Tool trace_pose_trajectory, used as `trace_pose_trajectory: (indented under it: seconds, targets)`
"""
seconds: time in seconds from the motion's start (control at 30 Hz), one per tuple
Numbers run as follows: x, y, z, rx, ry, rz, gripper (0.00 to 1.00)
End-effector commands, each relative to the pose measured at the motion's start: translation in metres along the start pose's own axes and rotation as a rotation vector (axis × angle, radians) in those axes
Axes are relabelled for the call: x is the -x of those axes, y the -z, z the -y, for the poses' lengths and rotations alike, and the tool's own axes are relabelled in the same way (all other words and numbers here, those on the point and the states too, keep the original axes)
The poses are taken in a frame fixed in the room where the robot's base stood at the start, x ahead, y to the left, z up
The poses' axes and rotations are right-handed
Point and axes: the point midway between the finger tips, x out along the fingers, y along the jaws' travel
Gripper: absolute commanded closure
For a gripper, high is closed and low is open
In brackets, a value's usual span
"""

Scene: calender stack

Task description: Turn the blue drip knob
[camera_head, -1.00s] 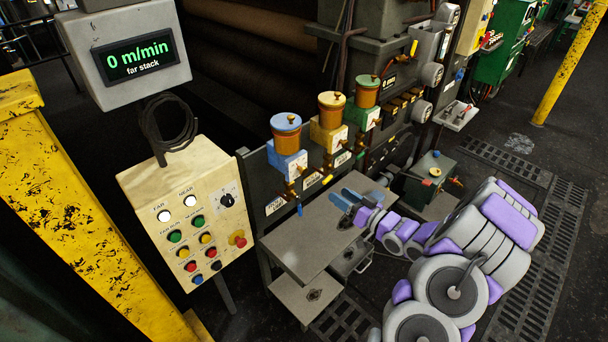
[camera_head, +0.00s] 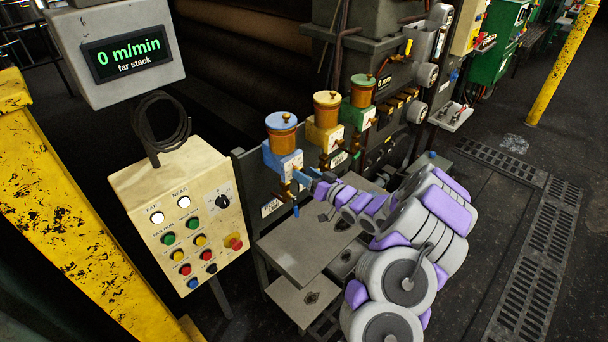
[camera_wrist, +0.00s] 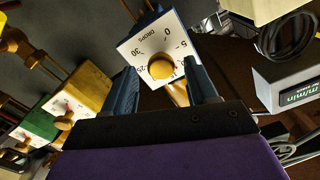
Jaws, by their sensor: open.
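The blue drip oiler (camera_head: 272,158) has an amber cup with a blue lid on top and is the left one of three. In the wrist view its white dial plate (camera_wrist: 146,45) is marked DROPS with numbers, and a round brass-yellow knob (camera_wrist: 161,66) sits at its lower middle. My gripper (camera_wrist: 160,70) is open, one blue finger on each side of the knob in the picture. I cannot tell whether either finger touches it. In the head view my gripper (camera_head: 308,178) is just right of the blue oiler, and the knob is too small to make out.
Yellow (camera_head: 325,135) and green (camera_head: 358,117) oilers stand to the right of the blue one. A cream button panel (camera_head: 180,185) is at left, under a display (camera_head: 125,55) reading 0 m/min. A grey shelf (camera_head: 300,255) lies below the oilers.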

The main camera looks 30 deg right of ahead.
Motion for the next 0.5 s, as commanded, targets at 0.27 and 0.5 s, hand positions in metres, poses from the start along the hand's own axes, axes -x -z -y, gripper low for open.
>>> trace_pose_trajectory:
  seconds: [0.27, 0.5]
  targets:
    - [-0.0139, 0.0006, -0.0004, 0.001, -0.001, -0.001, 0.42]
    - [-0.0142, 0.0006, -0.0006, 0.000, -0.001, -0.001, 0.42]
